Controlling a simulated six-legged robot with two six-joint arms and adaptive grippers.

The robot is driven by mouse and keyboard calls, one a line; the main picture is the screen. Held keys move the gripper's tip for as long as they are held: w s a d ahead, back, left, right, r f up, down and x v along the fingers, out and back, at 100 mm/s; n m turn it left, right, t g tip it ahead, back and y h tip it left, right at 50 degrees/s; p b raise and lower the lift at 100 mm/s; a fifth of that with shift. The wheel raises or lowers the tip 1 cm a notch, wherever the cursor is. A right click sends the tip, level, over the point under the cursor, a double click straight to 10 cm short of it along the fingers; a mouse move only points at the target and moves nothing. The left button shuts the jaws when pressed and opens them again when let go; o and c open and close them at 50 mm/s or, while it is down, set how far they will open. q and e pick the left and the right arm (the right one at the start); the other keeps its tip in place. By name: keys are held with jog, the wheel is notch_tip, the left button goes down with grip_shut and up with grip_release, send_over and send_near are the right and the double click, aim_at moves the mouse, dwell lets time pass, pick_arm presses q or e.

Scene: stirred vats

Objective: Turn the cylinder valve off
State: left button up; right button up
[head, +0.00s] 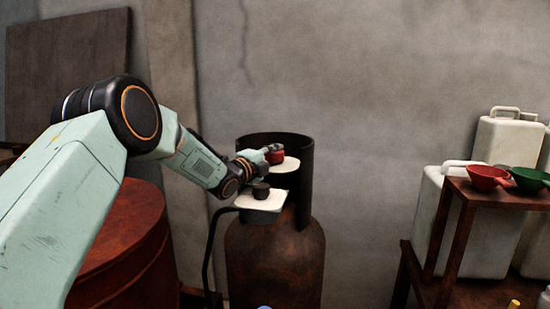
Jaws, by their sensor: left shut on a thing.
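The gas cylinder (275,262) is brown, rusty and upright, with a dark collar (302,152) around its top. A dark knob (261,190) sits on a cream plate (262,202) in front, just below the gripper. My right gripper is not in view.
A red-brown drum (120,250) stands left of the cylinder, below my left arm. A dark hose (209,245) runs down beside the cylinder. At right, a wooden stand (463,220) holds a red bowl (487,178) and a green bowl (529,179), near white jerrycans (498,140).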

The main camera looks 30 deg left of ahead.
pick_arm(q)
jog(key=c, duration=0.5)
jog(key=shift+o, duration=0.2)
jog(key=shift+r+m+h+p, duration=0.1)
jog(key=shift+m+h+p, duration=0.35)
jog(key=shift+h, duration=0.15)
jog(key=shift+m+h, duration=0.25)
jog(key=shift+h, duration=0.15)
jog(key=shift+d, duration=0.1)
jog(key=o, duration=1.2)
jog(key=shift+c, duration=0.2)
jog(key=shift+s, duration=0.1)
